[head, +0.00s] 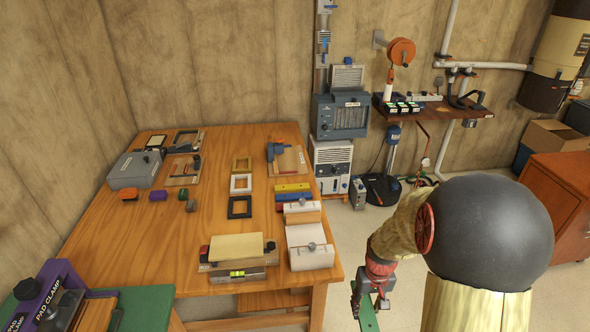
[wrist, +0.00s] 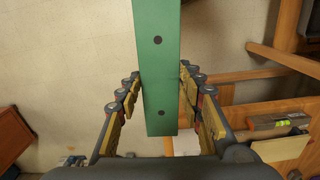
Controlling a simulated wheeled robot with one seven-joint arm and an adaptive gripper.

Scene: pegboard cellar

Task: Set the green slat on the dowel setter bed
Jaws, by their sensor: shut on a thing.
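The green slat (wrist: 157,60) is long and flat with two dark holes. It lies between the fingers of my gripper (wrist: 160,80), which is shut on it, and runs out of the top of the wrist view. In the head view my gripper (head: 368,292) hangs to the right of the table's front right corner, over the floor. Only a short piece of the slat (head: 369,318) shows below it. I cannot tell which fixture is the dowel setter bed. A fixture with a pale top plate and a level vial (head: 237,250) stands at the table's front edge.
The wooden table (head: 190,225) has a clear middle. A pale block fixture with a knob (head: 310,250) stands at its front right. Frames and yellow and blue bars (head: 292,187) lie behind. A purple pad clamp (head: 60,292) is at the lower left.

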